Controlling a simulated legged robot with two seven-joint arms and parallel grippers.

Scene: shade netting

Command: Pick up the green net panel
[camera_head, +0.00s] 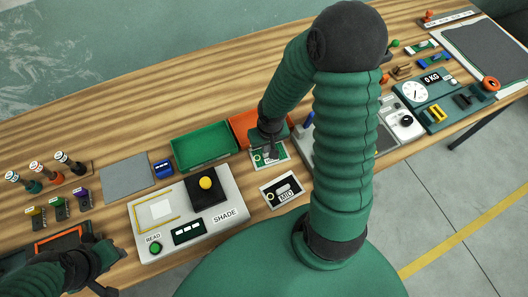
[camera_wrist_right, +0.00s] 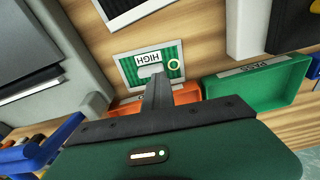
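The green net panel (camera_head: 277,150) has a pale frame and lies beyond the "MID" panel on the bench. The right wrist view shows it as a green mesh panel (camera_wrist_right: 128,70) with a "HIGH" label, a ring and a grey grip tab. My right gripper (camera_head: 266,150) is over it. In the right wrist view its fingers (camera_wrist_right: 158,78) are together at the grey tab and look shut on it; the tips hide part of the tab. I cannot tell whether the panel is lifted. My left gripper (camera_head: 100,270) is low at the left, its finger opening unclear.
A green tray (camera_head: 178,154) and an orange tray (camera_head: 240,124) stand just behind the panel. The "MID" panel (camera_head: 270,200) lies in front. A white "SHADE" reader (camera_head: 222,228) is left of it. Instruments (camera_head: 430,115) crowd the right side.

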